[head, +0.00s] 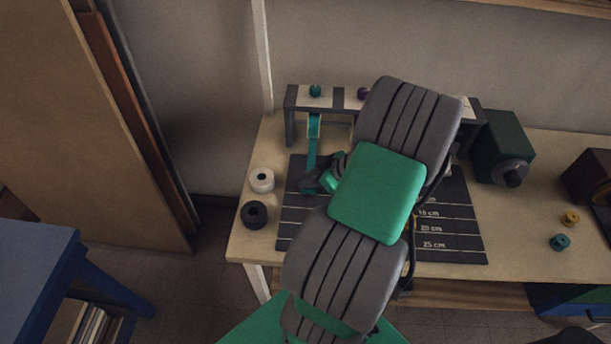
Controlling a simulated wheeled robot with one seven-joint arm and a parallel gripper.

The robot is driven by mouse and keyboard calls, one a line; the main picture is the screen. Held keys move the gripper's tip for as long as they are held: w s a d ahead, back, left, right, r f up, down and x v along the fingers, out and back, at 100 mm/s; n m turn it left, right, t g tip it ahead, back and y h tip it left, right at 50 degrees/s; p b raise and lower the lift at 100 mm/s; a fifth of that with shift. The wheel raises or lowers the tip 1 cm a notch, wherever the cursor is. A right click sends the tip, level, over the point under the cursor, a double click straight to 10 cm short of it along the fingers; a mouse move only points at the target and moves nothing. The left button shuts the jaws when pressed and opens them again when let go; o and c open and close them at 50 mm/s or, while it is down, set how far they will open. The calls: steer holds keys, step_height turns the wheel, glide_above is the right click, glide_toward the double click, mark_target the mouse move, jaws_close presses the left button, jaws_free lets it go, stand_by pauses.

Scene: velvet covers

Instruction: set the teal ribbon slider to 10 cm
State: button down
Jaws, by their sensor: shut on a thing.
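A teal ribbon (312,140) comes out from the front of a dark and cream rail and runs down onto a dark measuring mat (465,225). My gripper (311,183) is at the ribbon's lower end over the mat's left part. It is shut on the ribbon's end, where the slider is mostly hidden by the fingers. Marks reading about 15, 20 and 25 cm show on the mat's right. My arm covers the middle of the mat and the upper labels, so the ribbon's exact reading cannot be told.
A teal knob (315,91) and a purple knob (363,94) sit on the rail (338,97). A white roll (262,180) and a black roll (254,214) stand left of the mat. A dark green box (502,145) and small spools (560,242) are to the right.

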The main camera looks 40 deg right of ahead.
steer(key=c, duration=1.3)
jaws_free()
steer(key=shift+o, duration=0.2)
steer(key=b+v, duration=0.1)
steer(key=v, duration=0.6)
steer(key=shift+s+r, duration=0.25)
steer(key=shift+r, duration=0.05)
steer(key=shift+d, duration=0.1)
